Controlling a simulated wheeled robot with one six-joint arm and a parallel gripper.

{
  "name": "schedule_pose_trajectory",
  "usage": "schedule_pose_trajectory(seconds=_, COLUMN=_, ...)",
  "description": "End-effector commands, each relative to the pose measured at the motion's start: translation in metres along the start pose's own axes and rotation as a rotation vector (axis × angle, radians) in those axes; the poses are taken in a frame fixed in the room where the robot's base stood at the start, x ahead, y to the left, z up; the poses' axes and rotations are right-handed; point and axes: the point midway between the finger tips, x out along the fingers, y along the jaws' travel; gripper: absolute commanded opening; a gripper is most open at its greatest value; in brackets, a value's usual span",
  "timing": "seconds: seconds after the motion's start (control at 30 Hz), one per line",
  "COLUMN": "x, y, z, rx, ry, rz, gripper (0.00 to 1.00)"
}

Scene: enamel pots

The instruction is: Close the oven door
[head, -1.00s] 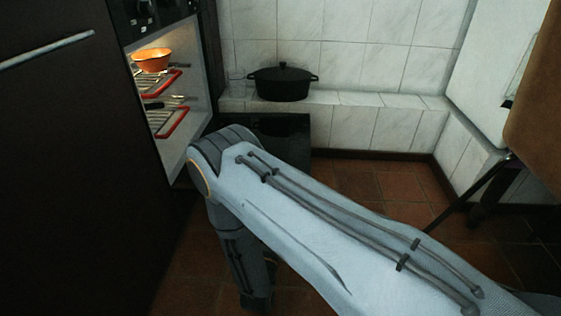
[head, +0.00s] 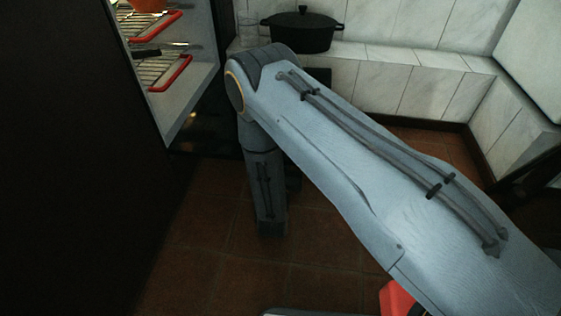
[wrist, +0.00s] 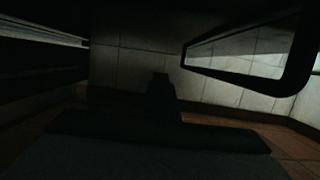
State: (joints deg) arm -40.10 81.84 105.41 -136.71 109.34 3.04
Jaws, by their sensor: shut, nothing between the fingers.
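The oven (head: 190,90) is at the upper left of the head view, its lit cavity open. Racks with red front edges (head: 172,75) show inside. The oven door (head: 205,125) stands open as a dark, glossy panel below and right of the cavity. My arm covers much of it, and its exact angle is hard to tell. In the dark wrist view, my gripper (wrist: 160,88) is shut and empty, pointing toward the tiled wall. A framed glass pane (wrist: 250,55) is to its upper right, apart from it in the picture; I cannot tell whether it is the door.
An orange pot (head: 148,4) stands on the upper rack, cut by the picture's top. A black lidded pot (head: 302,32) and a clear glass (head: 248,30) stand on the tiled ledge (head: 395,55). A tall dark cabinet fills the left. Tiled floor (head: 320,245) is open in front.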

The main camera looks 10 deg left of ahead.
Motion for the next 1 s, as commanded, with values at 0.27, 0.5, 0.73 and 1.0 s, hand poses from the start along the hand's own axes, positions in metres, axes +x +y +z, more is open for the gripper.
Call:
schedule_pose_trajectory(seconds=0.27, x=0.024, y=0.002, z=0.020, rx=0.002, ry=-0.001, rz=0.003, gripper=0.00)
schedule_pose_trajectory(seconds=0.5, x=0.027, y=0.003, z=0.036, rx=0.001, ry=-0.001, rz=0.004, gripper=0.00)
schedule_pose_trajectory(seconds=0.73, x=0.027, y=0.004, z=0.040, rx=0.001, ry=-0.001, rz=0.005, gripper=0.00)
schedule_pose_trajectory(seconds=1.0, x=0.027, y=0.006, z=0.041, rx=0.000, ry=-0.001, rz=0.006, gripper=0.00)
